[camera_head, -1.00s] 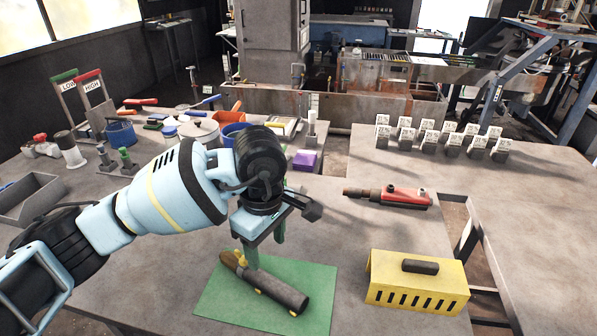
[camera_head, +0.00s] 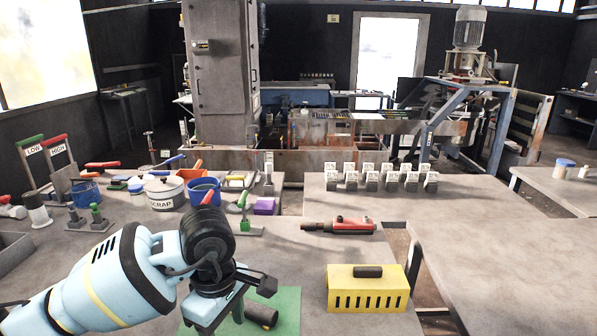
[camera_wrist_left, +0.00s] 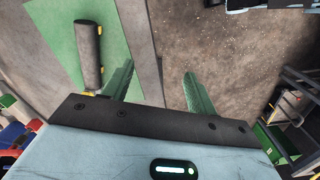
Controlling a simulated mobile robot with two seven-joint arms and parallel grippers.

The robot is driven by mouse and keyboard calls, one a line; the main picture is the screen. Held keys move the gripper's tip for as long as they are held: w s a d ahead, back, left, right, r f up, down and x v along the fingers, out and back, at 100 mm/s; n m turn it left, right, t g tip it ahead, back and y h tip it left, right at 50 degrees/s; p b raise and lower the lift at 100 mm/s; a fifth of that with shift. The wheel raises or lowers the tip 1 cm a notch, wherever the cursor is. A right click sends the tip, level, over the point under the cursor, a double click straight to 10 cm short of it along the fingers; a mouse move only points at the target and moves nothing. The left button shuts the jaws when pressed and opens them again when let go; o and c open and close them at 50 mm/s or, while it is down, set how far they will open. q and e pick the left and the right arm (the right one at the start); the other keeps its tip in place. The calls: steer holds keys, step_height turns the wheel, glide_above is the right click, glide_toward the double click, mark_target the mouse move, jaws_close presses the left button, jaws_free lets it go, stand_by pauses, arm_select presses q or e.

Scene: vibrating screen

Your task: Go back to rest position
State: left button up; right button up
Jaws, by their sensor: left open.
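My left gripper (camera_head: 228,314) is low in the head view, in front of a green mat (camera_head: 287,312). In the left wrist view its two green fingers (camera_wrist_left: 158,88) stand apart with nothing between them. A dark grey cylinder (camera_wrist_left: 89,50) with small yellow supports lies on the mat to the left of the fingers, apart from them. In the head view only one end of this cylinder (camera_head: 262,315) shows; my gripper and wrist hide the rest. My right gripper is in neither view.
A yellow slotted box (camera_head: 367,292) and a red-and-black tool (camera_head: 340,226) are on the table to the right. A SCRAP pot (camera_head: 164,194), blue buckets (camera_head: 204,191) and LOW and HIGH stands are at left. Tagged blocks (camera_head: 372,181) stand behind. Bare floor (camera_wrist_left: 235,45) shows beside the table edge.

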arm_select(q)
steer(key=s+d+f+n+g+h, duration=0.1)
steer(key=s+d+f+g+h, duration=0.35)
steer(key=d, duration=0.45)
steer(key=s+d+r+n+h, duration=0.7)
steer(key=n+h, duration=0.4)
steer(key=h, duration=0.4)
steer(key=w+a+f+n+t+y, duration=0.1)
steer(key=a+f+n+t+y, duration=0.5)
steer(key=n, duration=0.5)
steer(key=w+a+f+n+t+y+p, duration=0.1)
steer(key=a+f+n+t, duration=0.25)
steer(key=n+t, duration=0.6)
steer(key=w+a+f+n+t+y, duration=0.1)
steer(key=a+f+n+t+y, duration=0.4)
steer(key=n, duration=0.8)
steer(key=s+a+f+n+g+y, duration=0.2)
steer(key=s+a+f+n+g, duration=0.1)
steer(key=s+f, duration=0.6)
steer(key=s+a+f+n+g+y, duration=0.3)
steer(key=s+a+f+n, duration=0.3)
steer(key=s+f+n, duration=0.2)
step_height(320, 180, down, 2)
steer(key=shift+s+a+f+g+y, duration=0.2)
steer(key=shift+s+g+y, duration=0.15)
steer(key=shift+s+g, duration=0.45)
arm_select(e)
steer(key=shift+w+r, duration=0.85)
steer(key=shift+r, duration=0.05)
